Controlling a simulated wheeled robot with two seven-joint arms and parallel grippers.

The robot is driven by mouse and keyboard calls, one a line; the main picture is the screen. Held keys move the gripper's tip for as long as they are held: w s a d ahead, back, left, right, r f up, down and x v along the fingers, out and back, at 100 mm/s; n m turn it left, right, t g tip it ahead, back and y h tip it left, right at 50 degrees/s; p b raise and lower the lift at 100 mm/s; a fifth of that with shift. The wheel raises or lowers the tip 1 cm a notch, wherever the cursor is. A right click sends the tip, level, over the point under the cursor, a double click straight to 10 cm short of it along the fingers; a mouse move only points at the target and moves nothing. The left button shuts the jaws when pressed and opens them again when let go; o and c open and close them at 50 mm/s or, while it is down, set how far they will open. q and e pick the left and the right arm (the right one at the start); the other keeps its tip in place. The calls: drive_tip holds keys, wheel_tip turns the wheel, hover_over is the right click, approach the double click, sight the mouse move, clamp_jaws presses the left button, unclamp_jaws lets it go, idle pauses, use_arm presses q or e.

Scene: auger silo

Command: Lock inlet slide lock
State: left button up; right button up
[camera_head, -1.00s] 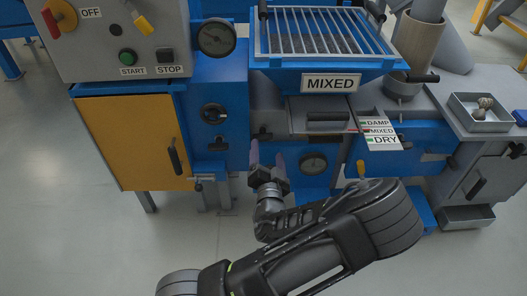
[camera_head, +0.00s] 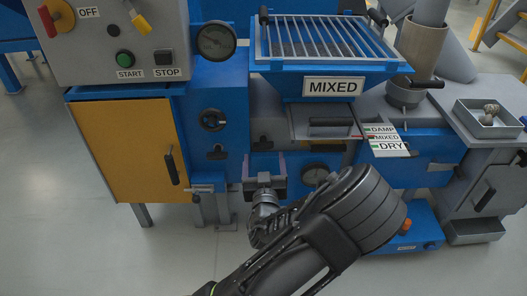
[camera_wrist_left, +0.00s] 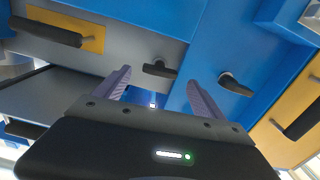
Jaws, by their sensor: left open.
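A small black T-shaped handle (camera_head: 262,144), which looks like the inlet slide lock, sits just left of the grey slide plate below the hopper. In the left wrist view the T-shaped handle (camera_wrist_left: 160,69) lies ahead, between the finger lines and beyond the tips. The grey slide plate carries a wide black handle (camera_head: 330,122). My left gripper (camera_head: 264,163) is open and empty, just below the T-shaped handle and apart from it. Its two purple fingers (camera_wrist_left: 158,92) point at the machine front. My right gripper is not in view.
A black knob (camera_head: 217,152) sits left of the fingers, and a yellow door (camera_head: 125,150) lies further left. The hopper (camera_head: 330,85) labelled MIXED is above. A DAMP/MIXED/DRY label plate (camera_head: 388,141) is at right. The floor in front is clear.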

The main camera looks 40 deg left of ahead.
sight(263, 144)
use_arm(q)
drive_tip(key=b+x, duration=0.1)
drive_tip(key=x, duration=0.4)
